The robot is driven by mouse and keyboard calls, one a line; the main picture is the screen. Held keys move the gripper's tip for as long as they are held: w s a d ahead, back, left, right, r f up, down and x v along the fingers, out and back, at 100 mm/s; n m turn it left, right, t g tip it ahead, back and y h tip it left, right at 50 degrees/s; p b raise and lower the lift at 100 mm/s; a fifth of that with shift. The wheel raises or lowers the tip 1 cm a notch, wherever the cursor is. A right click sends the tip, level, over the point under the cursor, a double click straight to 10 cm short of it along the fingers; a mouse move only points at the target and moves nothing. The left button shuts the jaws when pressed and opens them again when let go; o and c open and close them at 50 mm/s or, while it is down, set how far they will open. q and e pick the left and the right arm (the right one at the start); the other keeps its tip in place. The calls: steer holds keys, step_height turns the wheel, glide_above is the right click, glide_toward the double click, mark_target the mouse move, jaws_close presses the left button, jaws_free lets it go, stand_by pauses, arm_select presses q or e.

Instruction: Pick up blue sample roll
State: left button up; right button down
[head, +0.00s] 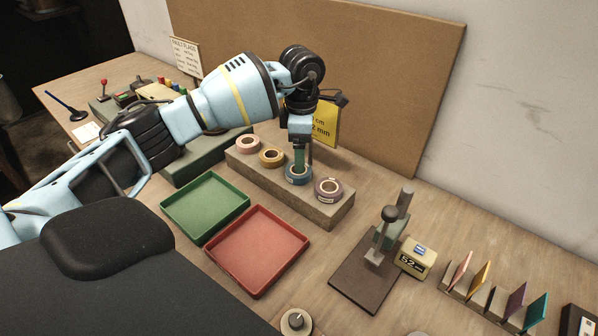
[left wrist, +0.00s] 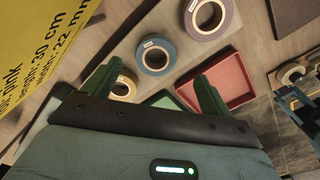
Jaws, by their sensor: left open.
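The blue sample roll (head: 290,178) lies on a long grey block (head: 325,215), third of a row of tape rolls from the left. In the left wrist view the blue roll (left wrist: 169,66) shows between and beyond my fingertips, with a white label on its rim. My left gripper (head: 299,160) points down just above the blue roll and hides part of its far side. In the left wrist view its two green fingers (left wrist: 158,72) are spread with nothing between them. I cannot tell whether they touch the roll. My right gripper is not in view.
A pink roll (head: 246,151), a yellow roll (head: 271,166) and a mauve roll (head: 339,193) share the block. A green tray (head: 204,239) and a red tray (head: 257,284) lie in front. A yellow sign (head: 325,125) stands behind; a gauge stand (head: 352,281) is at right.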

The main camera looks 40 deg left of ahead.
mark_target(298, 179)
arm_select(q)
steer(key=shift+f, duration=0.3)
steer(key=shift+a+f, duration=0.1)
steer(key=shift+f, duration=0.15)
steer(key=f, duration=0.4)
steer(key=shift+a+f, duration=0.3)
steer(key=shift+a, duration=0.05)
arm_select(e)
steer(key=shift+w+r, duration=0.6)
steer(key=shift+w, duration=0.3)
arm_select(q)
steer(key=shift+c, duration=0.2)
steer(key=c, duration=1)
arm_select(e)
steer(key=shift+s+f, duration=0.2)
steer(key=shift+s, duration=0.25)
arm_select(q)
steer(key=shift+r, duration=0.1)
